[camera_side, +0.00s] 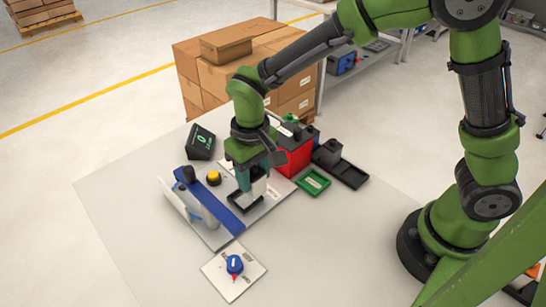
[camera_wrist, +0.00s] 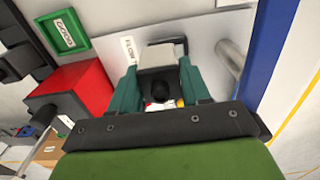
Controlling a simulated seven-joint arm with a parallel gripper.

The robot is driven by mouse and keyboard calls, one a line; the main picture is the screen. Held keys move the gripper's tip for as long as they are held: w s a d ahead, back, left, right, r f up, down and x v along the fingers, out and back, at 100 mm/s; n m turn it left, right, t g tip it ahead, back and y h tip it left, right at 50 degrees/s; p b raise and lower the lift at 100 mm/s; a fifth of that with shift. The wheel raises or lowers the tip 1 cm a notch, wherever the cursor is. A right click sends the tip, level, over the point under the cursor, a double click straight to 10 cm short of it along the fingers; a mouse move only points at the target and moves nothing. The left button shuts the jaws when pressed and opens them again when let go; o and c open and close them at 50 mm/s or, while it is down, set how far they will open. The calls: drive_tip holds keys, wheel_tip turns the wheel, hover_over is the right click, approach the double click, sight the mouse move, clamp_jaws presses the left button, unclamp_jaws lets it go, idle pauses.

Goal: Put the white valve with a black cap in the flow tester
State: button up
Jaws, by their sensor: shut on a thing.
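My gripper (camera_side: 254,184) points down over the right part of the flow tester, a pale plate (camera_side: 222,238) with a blue bar (camera_side: 218,201) and a yellow button (camera_side: 214,178). The gripper is shut on the white valve with a black cap. In the wrist view its black cap (camera_wrist: 158,84) sits between the green fingers, with a pale body (camera_wrist: 168,50) beyond it. In the side view the white body (camera_side: 259,188) shows under the fingers, at a black-edged square holder (camera_side: 240,207). I cannot tell whether the valve touches the holder.
A red bin (camera_side: 295,158), a green tray (camera_side: 313,182) and a black tray (camera_side: 350,174) stand right of the tester. A black display (camera_side: 201,142) stands behind it. The table's right front is clear.

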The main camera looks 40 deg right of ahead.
drive_tip(key=shift+w+a+f, duration=0.1)
drive_tip(key=shift+w+a, duration=0.15)
drive_tip(key=shift+w, duration=0.25)
drive_tip(key=shift+w+a+f, duration=0.1)
drive_tip(key=shift+w+a, duration=0.15)
drive_tip(key=shift+w, duration=0.2)
drive_tip(key=shift+w+a+f, duration=0.1)
drive_tip(key=shift+w+f, duration=0.1)
drive_tip(key=shift+f, duration=1.5)
drive_tip(key=shift+f, duration=0.15)
drive_tip(key=o, duration=1.1)
